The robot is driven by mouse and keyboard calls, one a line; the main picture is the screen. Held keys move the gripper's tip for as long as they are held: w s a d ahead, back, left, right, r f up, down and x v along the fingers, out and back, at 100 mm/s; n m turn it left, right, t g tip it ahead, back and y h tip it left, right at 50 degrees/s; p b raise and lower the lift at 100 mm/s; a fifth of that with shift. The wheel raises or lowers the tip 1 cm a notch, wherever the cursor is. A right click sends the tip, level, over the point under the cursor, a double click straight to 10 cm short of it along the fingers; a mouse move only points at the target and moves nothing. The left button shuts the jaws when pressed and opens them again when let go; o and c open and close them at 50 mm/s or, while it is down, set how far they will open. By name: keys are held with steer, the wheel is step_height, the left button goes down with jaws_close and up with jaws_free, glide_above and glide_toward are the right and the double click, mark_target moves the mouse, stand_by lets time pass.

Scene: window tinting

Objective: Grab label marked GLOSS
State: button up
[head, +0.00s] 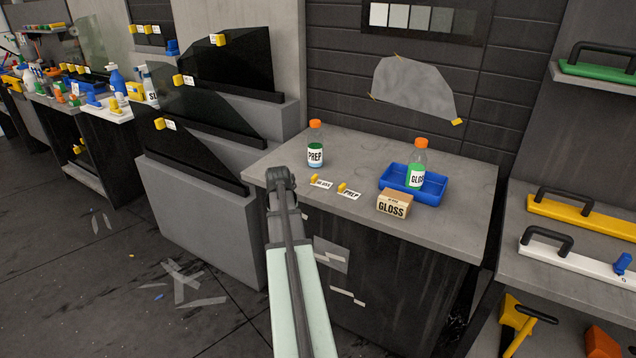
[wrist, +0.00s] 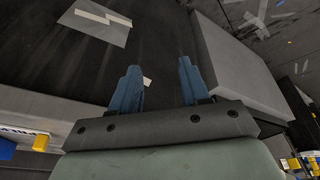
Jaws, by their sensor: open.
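GLOSS is printed on a small cardboard box (head: 393,204) at the counter's front edge and on a green bottle with an orange cap (head: 417,165) standing in a blue tray. Two white labels with yellow clips lie left of the box: one reads PREP (head: 351,194), and the other's text (head: 322,184) is too small to read surely. My gripper (wrist: 158,65) is open and empty in the wrist view, its two blue fingers apart. In the head view my arm's end is at the counter's front left corner, left of the labels; the fingers are not clear there.
The blue tray (head: 432,197) sits on the grey counter (head: 268,162). A PREP bottle (head: 315,145) stands at the counter's back left. Dark window panels on a grey stepped stand (head: 200,212) are to the left. A shelf with yellow and white tools (head: 570,258) is at right.

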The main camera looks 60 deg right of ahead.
steer(key=d+r+m+h, duration=0.1)
steer(key=d+r, duration=0.7)
steer(key=r, duration=0.2)
step_height(320, 180, up, 10)
steer(key=m, duration=0.3)
glide_above(314, 176)
steer(key=w+a, duration=0.1)
steer(key=a, duration=0.4)
steer(key=d+f+m, duration=0.1)
steer(key=f, duration=0.3)
steer(key=d+f+m+g, duration=0.1)
steer(key=d+f, duration=0.1)
steer(key=f, duration=0.3)
steer(key=s+d+f+m, duration=0.1)
steer(key=f, duration=0.3)
steer(key=shift+s+d+f, duration=0.1)
steer(key=shift+d+f, duration=0.1)
steer(key=shift+d, duration=0.1)
jaws_close()
